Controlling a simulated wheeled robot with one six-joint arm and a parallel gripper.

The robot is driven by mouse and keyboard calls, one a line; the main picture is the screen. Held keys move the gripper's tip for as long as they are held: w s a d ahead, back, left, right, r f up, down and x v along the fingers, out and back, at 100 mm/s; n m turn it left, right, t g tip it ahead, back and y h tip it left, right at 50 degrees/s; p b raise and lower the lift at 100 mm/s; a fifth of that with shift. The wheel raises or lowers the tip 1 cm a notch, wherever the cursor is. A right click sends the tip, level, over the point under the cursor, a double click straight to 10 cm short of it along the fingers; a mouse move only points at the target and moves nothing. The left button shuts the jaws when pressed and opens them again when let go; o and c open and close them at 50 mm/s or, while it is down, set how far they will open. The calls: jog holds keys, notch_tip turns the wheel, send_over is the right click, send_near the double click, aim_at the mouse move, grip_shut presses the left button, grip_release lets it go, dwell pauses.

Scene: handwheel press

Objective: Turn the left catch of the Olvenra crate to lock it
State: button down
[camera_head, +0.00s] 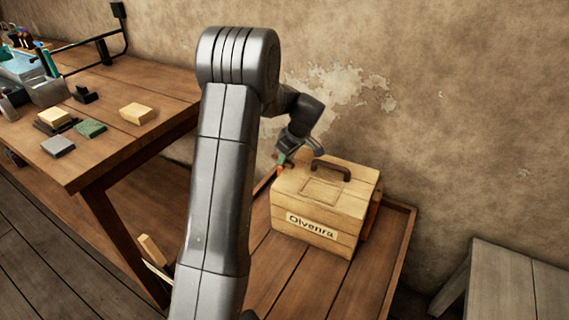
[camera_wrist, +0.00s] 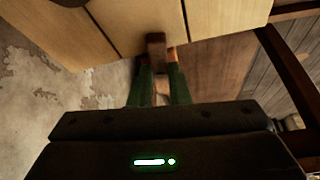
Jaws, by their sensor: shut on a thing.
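The Olvenra crate (camera_head: 345,220) is a pale wooden box with a dark handle on its lid and a name label on its front. Its planks fill the top of the wrist view (camera_wrist: 190,25). My gripper (camera_head: 284,158) is at the crate's left side, near the top edge. In the wrist view its two green fingers are closed on the left catch (camera_wrist: 156,44), a small brown block at the crate's edge. Fingers and arm largely hide the catch in the head view, so its turn angle cannot be told.
The crate stands on a low wooden tray-like table with a raised rim (camera_head: 402,240). A workbench (camera_head: 150,140) with several small blocks is at left. A grey bench (camera_head: 505,290) is at lower right. The plaster wall (camera_head: 450,110) is close behind the crate.

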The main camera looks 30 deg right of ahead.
jog(key=shift+d+n+g+y+b, duration=0.15)
jog(key=shift+n+g+y+b, duration=0.2)
jog(key=shift+n, duration=0.75)
jog(key=c, duration=1.4)
grip_release()
jog(key=shift+o, duration=0.2)
jog(key=shift+r, duration=0.1)
jog(key=p+v, duration=0.1)
jog(key=v, duration=1.2)
jog(key=shift+s+d+r+p, duration=0.2)
jog(key=shift+r+p, duration=0.05)
jog(key=shift+p, duration=0.05)
jog(key=shift+f, duration=0.1)
